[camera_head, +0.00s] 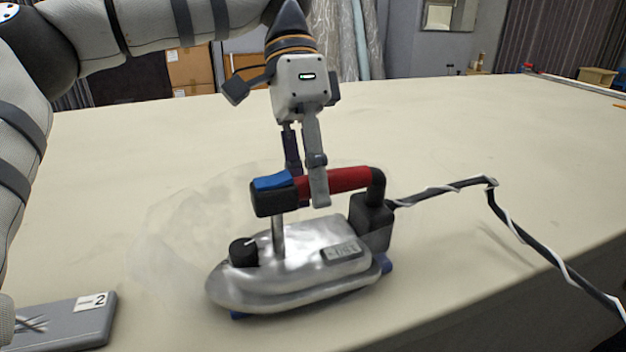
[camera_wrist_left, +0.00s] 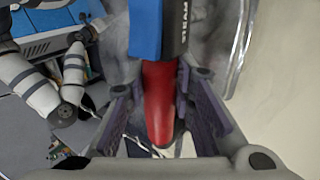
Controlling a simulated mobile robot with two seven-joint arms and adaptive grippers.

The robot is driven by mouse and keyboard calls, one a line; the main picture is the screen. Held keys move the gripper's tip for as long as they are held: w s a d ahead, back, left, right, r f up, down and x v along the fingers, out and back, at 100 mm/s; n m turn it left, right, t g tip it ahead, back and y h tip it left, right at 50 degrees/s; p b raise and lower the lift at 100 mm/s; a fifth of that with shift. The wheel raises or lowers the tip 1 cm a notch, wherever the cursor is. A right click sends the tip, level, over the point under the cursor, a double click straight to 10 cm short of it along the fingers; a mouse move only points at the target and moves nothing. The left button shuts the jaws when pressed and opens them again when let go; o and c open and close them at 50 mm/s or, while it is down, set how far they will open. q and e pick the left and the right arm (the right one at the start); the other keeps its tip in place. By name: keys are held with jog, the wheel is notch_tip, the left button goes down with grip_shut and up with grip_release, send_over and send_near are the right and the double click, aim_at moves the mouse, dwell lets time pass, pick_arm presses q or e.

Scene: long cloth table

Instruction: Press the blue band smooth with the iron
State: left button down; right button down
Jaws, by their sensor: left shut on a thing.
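The iron (camera_head: 295,270) is silver, with a red handle (camera_head: 345,180) and a blue switch at the handle's front. It stands flat, its nose to the left. The blue band (camera_head: 386,263) lies under it; only small bits show at its right and front left edges, and the rest is hidden. My left gripper (camera_head: 310,190) comes down from above and is shut on the red handle. The wrist view shows the handle (camera_wrist_left: 158,100) between the two finger pads (camera_wrist_left: 160,120). My right gripper is not in view.
Pale steam hangs around the iron. A black and white cord (camera_head: 490,190) runs from its rear to the right, over the table edge. A grey case labelled 2 (camera_head: 65,322) lies at the lower left. The cloth table (camera_head: 480,120) is clear behind the iron.

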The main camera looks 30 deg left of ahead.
pick_arm(q)
jog(key=shift+f, duration=0.1)
dwell(0.4)
